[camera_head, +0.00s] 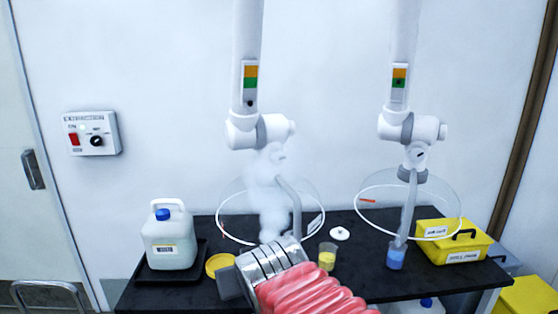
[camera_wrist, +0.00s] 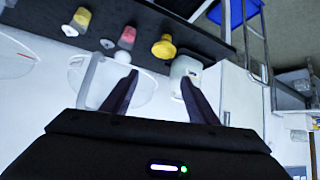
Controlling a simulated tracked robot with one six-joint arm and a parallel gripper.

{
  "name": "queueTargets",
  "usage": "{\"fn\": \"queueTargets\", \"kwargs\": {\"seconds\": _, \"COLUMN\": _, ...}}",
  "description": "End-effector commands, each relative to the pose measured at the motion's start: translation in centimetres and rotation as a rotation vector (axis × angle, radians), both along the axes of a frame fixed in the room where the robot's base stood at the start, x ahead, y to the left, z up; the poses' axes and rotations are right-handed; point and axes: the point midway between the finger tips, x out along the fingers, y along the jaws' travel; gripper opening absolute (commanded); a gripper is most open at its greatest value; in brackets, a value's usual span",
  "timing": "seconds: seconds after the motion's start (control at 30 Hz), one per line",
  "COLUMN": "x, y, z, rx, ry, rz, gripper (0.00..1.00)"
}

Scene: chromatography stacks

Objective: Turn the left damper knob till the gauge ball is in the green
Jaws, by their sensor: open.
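The left extraction arm has a white damper joint with a grey collar; its knob (camera_head: 291,128) seems to be the stub at the right. A clear hood (camera_wrist: 130,88) shows behind the fingers. In the head view my arm's end is low, well below the knob, and the fingers cannot be made out.
White vapour (camera_head: 270,195) rises under the left hood. A black bench (camera_head: 345,285) holds a white jug (camera_head: 169,240), a yellow-filled beaker (camera_head: 327,257), a blue-filled beaker (camera_head: 396,258) and a yellow box (camera_head: 453,240). The right extraction arm (camera_head: 410,128) stands beside the left one. A wall switch box (camera_head: 92,132) is at left.

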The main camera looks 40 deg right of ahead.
Motion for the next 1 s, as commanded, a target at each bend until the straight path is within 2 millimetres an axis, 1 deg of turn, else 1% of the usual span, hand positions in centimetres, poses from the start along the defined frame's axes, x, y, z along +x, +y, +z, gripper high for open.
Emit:
{"fn": "queueTargets", "kwargs": {"seconds": 0.03, "x": 1.2, "y": -1.9, "z": 0.7, "rx": -0.018, "ry": -0.046, "rz": -0.034, "gripper": 0.54}}
{"fn": "queueTargets", "kwargs": {"seconds": 0.1, "x": 2.8, "y": -4.3, "z": 2.1, "rx": -0.042, "ry": -0.12, "rz": -0.07, "gripper": 0.54}}
{"fn": "queueTargets", "kwargs": {"seconds": 0.3, "x": 6.2, "y": -10.5, "z": 5.8, "rx": -0.108, "ry": -0.32, "rz": -0.134, "gripper": 0.54}}
{"fn": "queueTargets", "kwargs": {"seconds": 0.4, "x": 7.5, "y": -13.0, "z": 7.4, "rx": -0.129, "ry": -0.412, "rz": -0.137, "gripper": 0.54}}
{"fn": "queueTargets", "kwargs": {"seconds": 0.6, "x": 8.9, "y": -17.7, "z": 10.4, "rx": -0.166, "ry": -0.584, "rz": -0.123, "gripper": 0.54}}
{"fn": "queueTargets", "kwargs": {"seconds": 0.7, "x": 9.2, "y": -19.1, "z": 11.3, "rx": -0.171, "ry": -0.649, "rz": -0.103, "gripper": 0.54}}
{"fn": "queueTargets", "kwargs": {"seconds": 0.8, "x": 9.3, "y": -19.9, "z": 12.0, "rx": -0.173, "ry": -0.691, "rz": -0.085, "gripper": 0.54}}
{"fn": "queueTargets", "kwargs": {"seconds": 1.0, "x": 9.3, "y": -20.3, "z": 12.3, "rx": -0.171, "ry": -0.715, "rz": -0.072, "gripper": 0.54}}
